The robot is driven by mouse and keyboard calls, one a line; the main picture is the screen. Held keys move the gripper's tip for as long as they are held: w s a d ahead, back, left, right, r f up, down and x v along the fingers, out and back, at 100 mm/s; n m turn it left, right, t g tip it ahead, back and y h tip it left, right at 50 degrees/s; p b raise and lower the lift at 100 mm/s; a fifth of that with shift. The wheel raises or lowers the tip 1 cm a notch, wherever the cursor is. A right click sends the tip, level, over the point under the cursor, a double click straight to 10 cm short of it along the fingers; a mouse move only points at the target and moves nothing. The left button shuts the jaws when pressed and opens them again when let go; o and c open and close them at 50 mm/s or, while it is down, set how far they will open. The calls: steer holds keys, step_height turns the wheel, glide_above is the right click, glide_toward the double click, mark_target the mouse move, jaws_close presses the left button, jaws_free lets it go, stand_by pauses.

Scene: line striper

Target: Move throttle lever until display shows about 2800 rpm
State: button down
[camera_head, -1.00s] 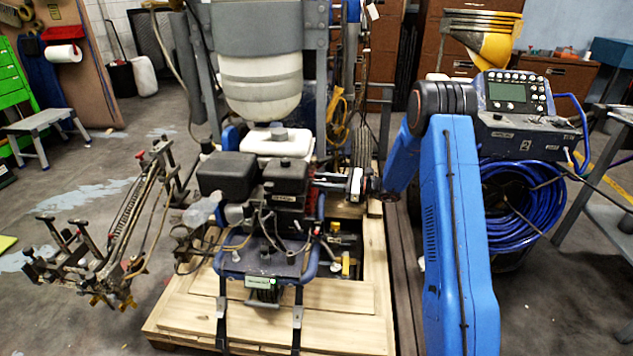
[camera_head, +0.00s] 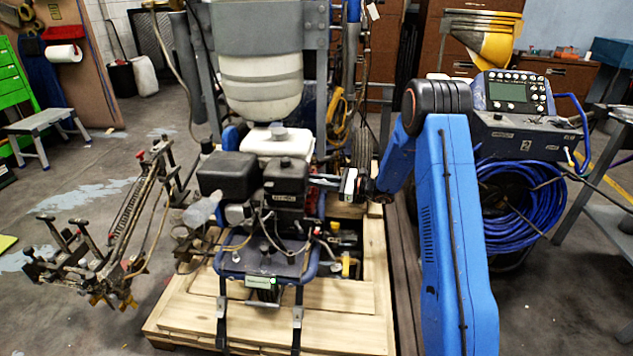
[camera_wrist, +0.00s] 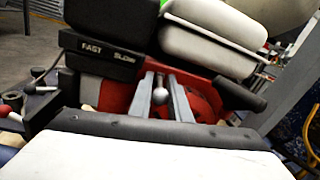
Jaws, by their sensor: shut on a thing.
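The throttle lever shows as a silver ball knob (camera_wrist: 160,96) in the wrist view, below a black engine housing (camera_wrist: 98,62) marked FAST on the left and SLOW on the right. My gripper (camera_wrist: 162,88) has its two grey fingers around the knob, shut on it. In the head view my gripper (camera_head: 316,180) reaches in from the right against the engine's right side; the lever itself is hidden there. A small greenish display (camera_head: 258,282) is at the front of the machine, below the engine. Its digits are too small to read.
The line striper's engine (camera_head: 285,185) stands on a wooden pallet (camera_head: 190,318). A white tank (camera_head: 277,143) and a large hopper (camera_head: 260,85) rise behind it. A blue hose coil (camera_head: 525,205) and a control box (camera_head: 508,92) are right of my arm.

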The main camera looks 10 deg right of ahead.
steer(key=c, duration=1.8)
jaws_free()
steer(key=shift+s+d, duration=0.1)
steer(key=v, duration=1.7)
steer(key=shift+s+d, duration=0.1)
